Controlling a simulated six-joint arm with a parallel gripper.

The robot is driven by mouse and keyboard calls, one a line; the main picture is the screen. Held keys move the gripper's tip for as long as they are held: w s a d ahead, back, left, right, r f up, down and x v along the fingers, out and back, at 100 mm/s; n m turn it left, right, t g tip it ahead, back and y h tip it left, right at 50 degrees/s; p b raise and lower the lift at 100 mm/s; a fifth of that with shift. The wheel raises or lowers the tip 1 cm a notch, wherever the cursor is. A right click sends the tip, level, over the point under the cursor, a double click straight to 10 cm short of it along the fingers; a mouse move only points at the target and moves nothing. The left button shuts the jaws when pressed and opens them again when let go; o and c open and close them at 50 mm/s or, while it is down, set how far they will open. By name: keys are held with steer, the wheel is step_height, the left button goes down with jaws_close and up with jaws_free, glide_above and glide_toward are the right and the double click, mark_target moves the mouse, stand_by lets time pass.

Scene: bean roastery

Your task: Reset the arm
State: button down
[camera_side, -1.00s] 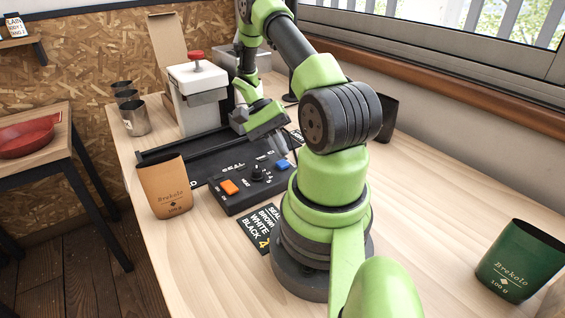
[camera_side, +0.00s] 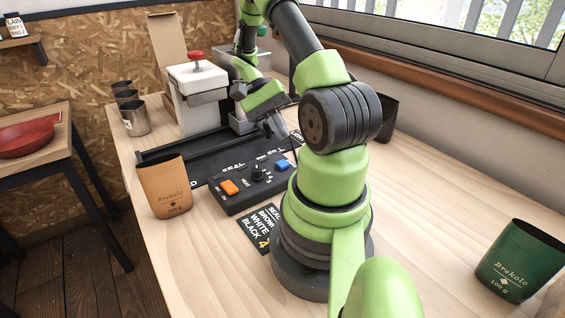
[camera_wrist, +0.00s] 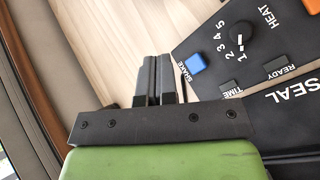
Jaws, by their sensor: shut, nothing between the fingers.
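My gripper (camera_side: 276,128) is in the air above the back right of the black sealer (camera_side: 205,155). In the wrist view its two dark fingers (camera_wrist: 156,72) lie side by side, shut, with nothing between them. The sealer's control box (camera_side: 248,188) has an orange button (camera_side: 229,187), a black knob (camera_side: 258,173) and a blue button (camera_side: 283,165). In the wrist view the blue button (camera_wrist: 193,63) and the knob (camera_wrist: 238,38) lie right of the fingers, apart from them.
A brown Brekolo bag (camera_side: 171,187) stands left of the control box. A green Brekolo bag (camera_side: 518,262) stands far right. Metal cups (camera_side: 135,118), a white machine with a red knob (camera_side: 197,82) and a dark bag (camera_side: 386,118) stand further back.

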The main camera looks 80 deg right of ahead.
stand_by(0.3)
steer(key=w+a+r+n+t+h, duration=0.55)
steer(key=w+a+r, duration=0.3)
steer(key=r, duration=0.35)
steer(key=s+a+r+n+t+y, duration=0.1)
steer(key=s+a+r+n+t, duration=0.1)
steer(key=a, duration=0.5)
steer(key=s+a+r+n+t, duration=0.3)
steer(key=a+r+n+t, duration=0.2)
steer(key=a+t, duration=0.2)
steer(key=shift+a+r+y, duration=0.25)
steer(key=shift+r+y, duration=0.1)
